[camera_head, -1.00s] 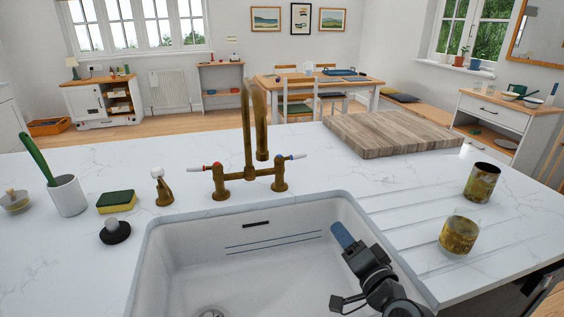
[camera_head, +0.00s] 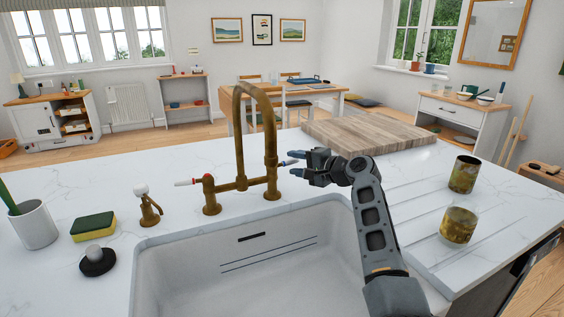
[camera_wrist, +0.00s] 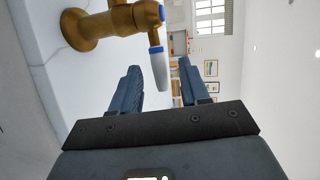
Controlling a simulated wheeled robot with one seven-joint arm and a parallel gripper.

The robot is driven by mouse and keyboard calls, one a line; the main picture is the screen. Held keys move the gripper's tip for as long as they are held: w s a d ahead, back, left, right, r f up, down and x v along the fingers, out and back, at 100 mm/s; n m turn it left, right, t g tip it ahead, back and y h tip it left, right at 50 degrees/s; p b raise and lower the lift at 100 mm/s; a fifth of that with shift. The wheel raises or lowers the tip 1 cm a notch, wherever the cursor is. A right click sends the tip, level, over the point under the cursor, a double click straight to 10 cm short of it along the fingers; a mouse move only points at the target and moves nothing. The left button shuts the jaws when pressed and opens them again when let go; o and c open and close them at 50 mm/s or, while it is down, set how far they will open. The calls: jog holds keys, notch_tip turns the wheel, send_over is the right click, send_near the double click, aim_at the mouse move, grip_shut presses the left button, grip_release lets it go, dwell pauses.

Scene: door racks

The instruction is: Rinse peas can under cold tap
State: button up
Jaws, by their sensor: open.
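Two open-topped, dirty brownish-gold cans stand upright on the drainboard: a nearer can (camera_head: 458,225) and a farther can (camera_head: 464,174). I cannot tell which is the peas can. The brass tap (camera_head: 240,140) stands behind the white sink (camera_head: 185,260). Its blue-marked cold lever (camera_head: 287,163) points right, and the red-marked lever (camera_head: 187,183) points left. My gripper (camera_head: 301,163) is open and empty at the cold lever. In the wrist view, the blue-tipped white lever (camera_wrist: 158,65) shows between my open fingers (camera_wrist: 160,72); contact is unclear. No water is visible.
A wooden board (camera_head: 365,133) lies behind the drainboard. Left of the sink are a sponge (camera_head: 93,226), a black plug (camera_head: 97,261), a brass soap pump (camera_head: 148,208) and a white cup (camera_head: 33,225) holding a green handle. The sink basin is clear.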

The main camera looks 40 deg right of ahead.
aim_at(293, 163)
jog(key=shift+x, duration=2.25)
jog(key=shift+c, duration=0.3)
grip_shut()
